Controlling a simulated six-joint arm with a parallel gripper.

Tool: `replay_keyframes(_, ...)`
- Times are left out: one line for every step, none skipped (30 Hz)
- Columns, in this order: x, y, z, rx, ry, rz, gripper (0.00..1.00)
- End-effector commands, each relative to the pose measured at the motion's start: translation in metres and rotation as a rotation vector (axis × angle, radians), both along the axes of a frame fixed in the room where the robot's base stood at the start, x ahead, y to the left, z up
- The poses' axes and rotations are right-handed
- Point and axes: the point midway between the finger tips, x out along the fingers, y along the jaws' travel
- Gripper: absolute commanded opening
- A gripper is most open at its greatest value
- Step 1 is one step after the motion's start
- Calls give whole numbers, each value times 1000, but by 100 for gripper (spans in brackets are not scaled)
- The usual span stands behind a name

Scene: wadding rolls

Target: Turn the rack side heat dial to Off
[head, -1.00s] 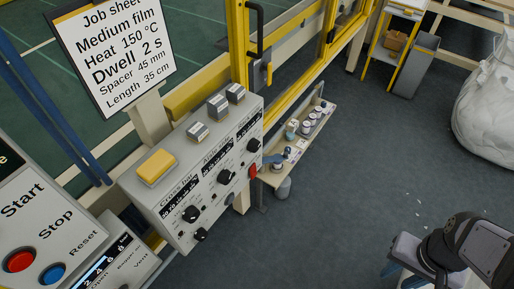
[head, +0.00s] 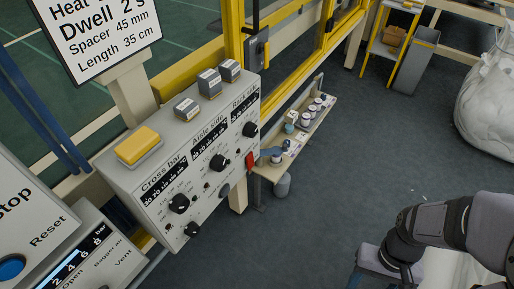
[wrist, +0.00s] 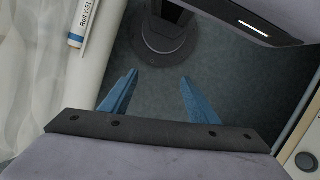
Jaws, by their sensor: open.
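The grey control box carries three labelled sections, Cross bar, Aisle side and Rack side. The rack side heat dial (head: 250,130) is a black knob at the box's far right end, below the Rack side label. Its pointer setting is too small to read. The aisle side dial (head: 218,162) and the cross bar dial (head: 179,204) are similar black knobs to its left. My gripper (wrist: 158,76) is open and empty, its two blue fingers apart above the dark floor. In the head view it is low at the right, well away from the box, and mostly cut off.
A red switch (head: 250,160) sits just below the rack side dial. A small shelf with jars (head: 303,120) stands beyond the box. A yellow frame (head: 262,85) rises behind it. A white bulk bag (head: 488,100) stands at right. The floor between box and arm is clear.

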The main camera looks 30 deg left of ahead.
Motion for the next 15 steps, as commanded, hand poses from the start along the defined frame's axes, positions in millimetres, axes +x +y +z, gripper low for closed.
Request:
replay_keyframes(3,3,-42,-19,31,59,55)
replay_keyframes(8,4,-56,-31,39,98,55)
replay_keyframes(19,6,-76,-46,35,157,55)
replay_keyframes(32,8,-91,-54,14,208,55)
replay_keyframes(48,12,-106,-57,-18,260,55)
replay_keyframes(73,20,-128,-55,-75,337,55)
replay_keyframes(96,30,-143,-47,-134,397,55)
replay_keyframes(119,41,-155,-32,-197,452,55)
replay_keyframes(147,58,-165,-8,-281,516,55)
replay_keyframes(167,71,-169,15,-342,557,55)
replay_keyframes(185,85,-172,40,-402,595,55)
replay_keyframes(208,105,-173,78,-482,645,55)
replay_keyframes(223,120,-173,110,-540,678,55)
replay_keyframes(238,136,-169,146,-599,709,55)
replay_keyframes(255,157,-162,195,-674,748,55)
